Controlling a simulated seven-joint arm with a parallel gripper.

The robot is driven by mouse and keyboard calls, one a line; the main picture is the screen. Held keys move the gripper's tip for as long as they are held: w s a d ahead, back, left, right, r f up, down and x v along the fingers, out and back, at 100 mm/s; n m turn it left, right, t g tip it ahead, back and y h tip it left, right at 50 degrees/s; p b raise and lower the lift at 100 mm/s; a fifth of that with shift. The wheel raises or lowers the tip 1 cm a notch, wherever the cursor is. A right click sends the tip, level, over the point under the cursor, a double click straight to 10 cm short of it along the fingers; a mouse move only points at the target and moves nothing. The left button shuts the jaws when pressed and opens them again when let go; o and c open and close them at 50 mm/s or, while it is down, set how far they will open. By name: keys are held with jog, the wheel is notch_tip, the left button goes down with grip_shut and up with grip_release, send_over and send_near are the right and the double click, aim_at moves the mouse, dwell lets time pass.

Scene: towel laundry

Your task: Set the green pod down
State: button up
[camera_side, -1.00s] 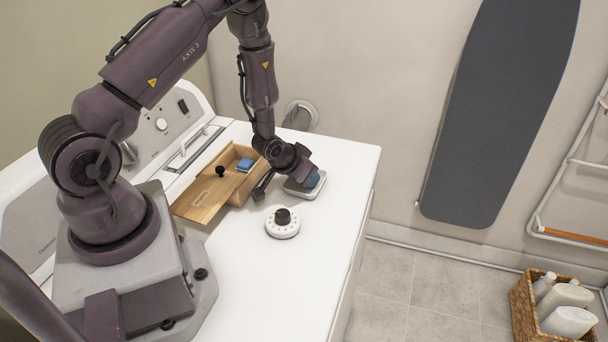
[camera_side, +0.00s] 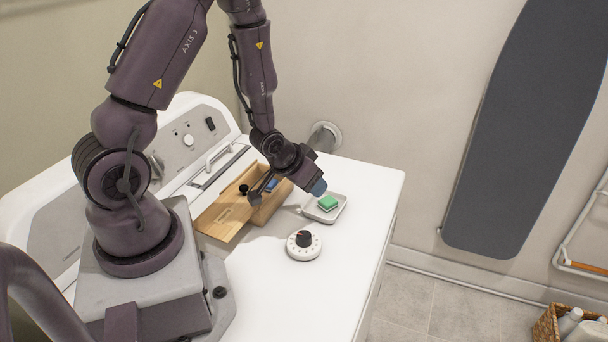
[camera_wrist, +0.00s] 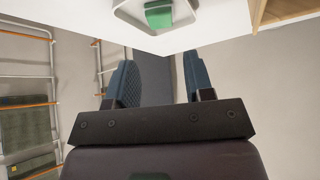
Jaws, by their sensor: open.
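The green pod (camera_side: 328,203) lies in a small white tray (camera_side: 340,213) on the white machine top. My gripper (camera_side: 318,187) is just up and left of the pod in the side view, its blue-padded fingertips clear of it. In the wrist view, the two fingers (camera_wrist: 158,78) stand apart with nothing between them. The green pod (camera_wrist: 158,14) shows beyond them at the top edge, inside the tray (camera_wrist: 125,16), partly cut off by the frame.
A wooden box (camera_side: 222,217) with a black-knobbed lid sits left of the tray, with a blue pod (camera_side: 271,184) inside. A white dial timer (camera_side: 304,245) stands in front of the tray. The white top is clear toward the front and right.

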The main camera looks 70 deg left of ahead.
jog(key=s+d+r+m, duration=0.1)
jog(key=d+r, duration=0.2)
jog(key=r, duration=0.5)
jog(key=s+d+r+m, duration=0.1)
jog(key=d+r, duration=0.3)
jog(key=r, duration=0.5)
jog(key=s+d+r+m+h, duration=0.1)
jog(key=s+d+r, duration=0.2)
jog(key=s+r, duration=0.1)
jog(key=s+d+r+g+h, duration=0.1)
jog(key=s+d+r, duration=0.2)
jog(key=s+r, duration=0.2)
jog(key=shift+s+d+r+m, duration=0.2)
jog(key=shift+s+r+m, duration=0.15)
jog(key=shift+s, duration=0.7)
